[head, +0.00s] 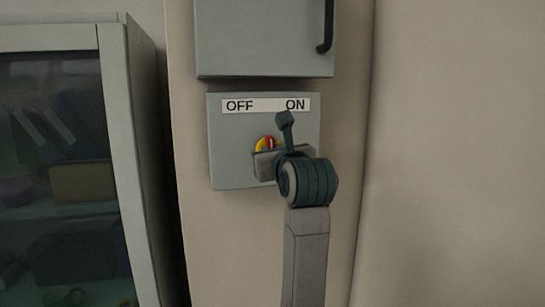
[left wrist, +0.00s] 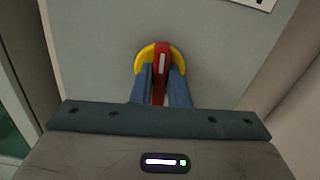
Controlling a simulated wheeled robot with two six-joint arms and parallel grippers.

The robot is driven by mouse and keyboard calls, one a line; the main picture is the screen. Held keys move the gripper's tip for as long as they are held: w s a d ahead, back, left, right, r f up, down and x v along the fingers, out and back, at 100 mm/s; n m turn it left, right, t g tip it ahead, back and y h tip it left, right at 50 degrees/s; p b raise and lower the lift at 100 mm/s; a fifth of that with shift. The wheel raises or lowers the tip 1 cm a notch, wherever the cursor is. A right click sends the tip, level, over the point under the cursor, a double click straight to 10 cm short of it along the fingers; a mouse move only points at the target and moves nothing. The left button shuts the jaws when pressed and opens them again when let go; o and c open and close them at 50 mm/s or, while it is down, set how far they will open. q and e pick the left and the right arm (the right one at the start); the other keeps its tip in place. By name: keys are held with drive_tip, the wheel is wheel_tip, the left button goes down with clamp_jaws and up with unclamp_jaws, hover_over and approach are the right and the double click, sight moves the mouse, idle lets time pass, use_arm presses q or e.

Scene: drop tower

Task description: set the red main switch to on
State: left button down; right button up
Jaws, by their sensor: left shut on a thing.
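The red main switch (left wrist: 161,62) is a red handle with a white line on a yellow disc (left wrist: 144,57). In the head view its top (head: 270,142) shows on the grey panel, below the white OFF/ON label (head: 266,106). My left gripper (left wrist: 160,88) is shut on the red handle, one blue finger on each side of it. In the head view my gripper and wrist (head: 307,182) hide most of the switch. The white line points roughly upward in the left wrist view; its exact setting is hard to tell. My right gripper is not in view.
A grey box (head: 262,38) with a dark bar handle (head: 327,28) is just above the switch panel (head: 228,165). A glass-fronted cabinet (head: 118,120) stands at the left. The wall to the right is bare.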

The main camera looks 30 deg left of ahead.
use_arm(q)
drive_tip(key=m, duration=1)
drive_tip(key=shift+w+d, duration=0.1)
idle(0.4)
drive_tip(key=c, duration=1.4)
unclamp_jaws()
